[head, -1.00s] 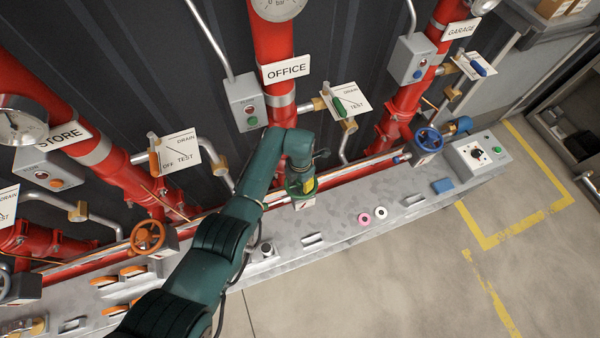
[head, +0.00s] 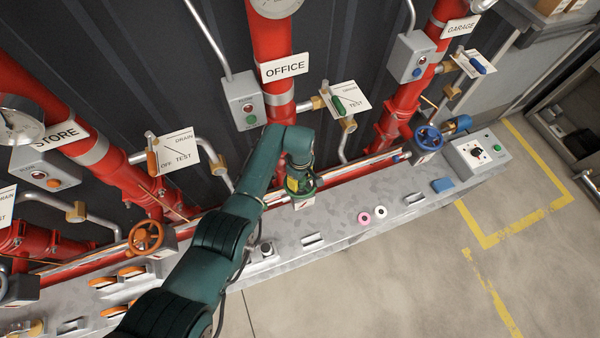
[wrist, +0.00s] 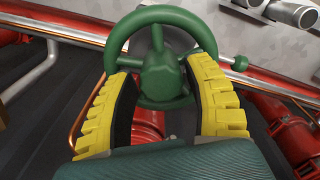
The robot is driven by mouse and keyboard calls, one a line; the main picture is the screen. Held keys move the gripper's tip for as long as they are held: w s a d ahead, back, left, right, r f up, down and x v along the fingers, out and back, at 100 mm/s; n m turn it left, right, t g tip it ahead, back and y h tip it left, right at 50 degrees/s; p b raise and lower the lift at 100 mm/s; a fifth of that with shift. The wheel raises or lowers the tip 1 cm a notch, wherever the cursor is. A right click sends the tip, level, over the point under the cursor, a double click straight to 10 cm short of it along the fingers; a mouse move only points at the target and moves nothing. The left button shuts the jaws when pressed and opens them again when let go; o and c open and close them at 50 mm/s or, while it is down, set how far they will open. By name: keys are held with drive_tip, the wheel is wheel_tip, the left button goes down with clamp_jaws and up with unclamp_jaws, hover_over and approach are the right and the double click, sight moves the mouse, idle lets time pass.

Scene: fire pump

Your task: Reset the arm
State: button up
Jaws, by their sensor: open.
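My arm reaches over the grey bench to the foot of the OFFICE riser in the head view. My gripper (wrist: 165,100) has two yellow ribbed fingers, spread apart. A green handwheel (wrist: 160,55) lies just beyond and between the fingertips in the wrist view, and the fingers overlap its left and right rim in the picture. I cannot tell whether they touch it. In the head view the gripper (head: 298,185) is small and partly hidden by my wrist, and the green wheel shows as a thin rim (head: 303,194) around it.
The OFFICE riser (head: 268,40) rises behind my arm, with a control box (head: 243,97) and a green-handled valve (head: 338,104) beside it. An orange handwheel (head: 146,237) is left, a blue one (head: 428,138) right. Pink and white rings (head: 365,218) lie on the bench (head: 340,235).

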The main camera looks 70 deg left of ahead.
drive_tip(key=shift+o, duration=0.2)
drive_tip(key=m, duration=0.7)
drive_tip(key=shift+w, duration=0.1)
clamp_jaws()
drive_tip(key=n, duration=0.7)
drive_tip(key=shift+n, duration=0.4)
drive_tip(key=n, duration=0.3)
drive_tip(key=shift+d+n, duration=0.1)
drive_tip(key=shift+n, duration=0.3)
drive_tip(key=n, duration=0.4)
